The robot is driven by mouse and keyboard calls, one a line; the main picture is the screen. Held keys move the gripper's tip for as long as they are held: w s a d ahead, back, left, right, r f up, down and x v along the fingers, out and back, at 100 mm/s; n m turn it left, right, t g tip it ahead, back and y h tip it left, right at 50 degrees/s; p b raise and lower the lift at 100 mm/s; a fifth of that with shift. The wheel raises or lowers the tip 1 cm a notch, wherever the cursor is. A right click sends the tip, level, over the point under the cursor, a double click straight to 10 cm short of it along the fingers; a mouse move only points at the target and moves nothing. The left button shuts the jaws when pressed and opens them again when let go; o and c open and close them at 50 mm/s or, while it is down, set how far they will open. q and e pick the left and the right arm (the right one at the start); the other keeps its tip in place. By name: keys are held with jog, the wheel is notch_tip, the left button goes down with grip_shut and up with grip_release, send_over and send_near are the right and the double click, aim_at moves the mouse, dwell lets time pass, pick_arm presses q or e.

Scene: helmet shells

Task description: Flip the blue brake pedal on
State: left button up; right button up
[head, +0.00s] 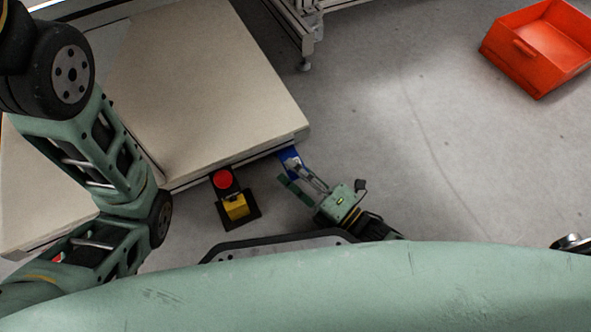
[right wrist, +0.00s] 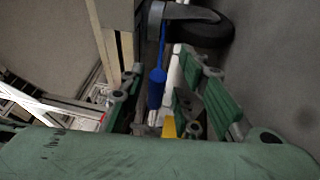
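The blue brake pedal (head: 290,158) shows at the lower right corner of the low platform in the head view, close to the floor. My right gripper (head: 297,180) is just below it with its fingers apart, pointing toward it. In the right wrist view the slim blue pedal (right wrist: 157,88) lies between the spread green finger pads of my right gripper (right wrist: 165,95), with no clear contact on either side. My left arm comes in from the left in the head view, but its gripper is out of frame.
The pale platform (head: 215,75) fills the upper left. A red button on a yellow and black unit (head: 235,207) stands left of my right gripper. A black caster wheel (right wrist: 207,27) is beyond the pedal. An orange bin (head: 515,50) lies far right. Floor between is clear.

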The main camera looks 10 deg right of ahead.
jog(key=v, duration=1.2)
jog(key=shift+s, duration=0.15)
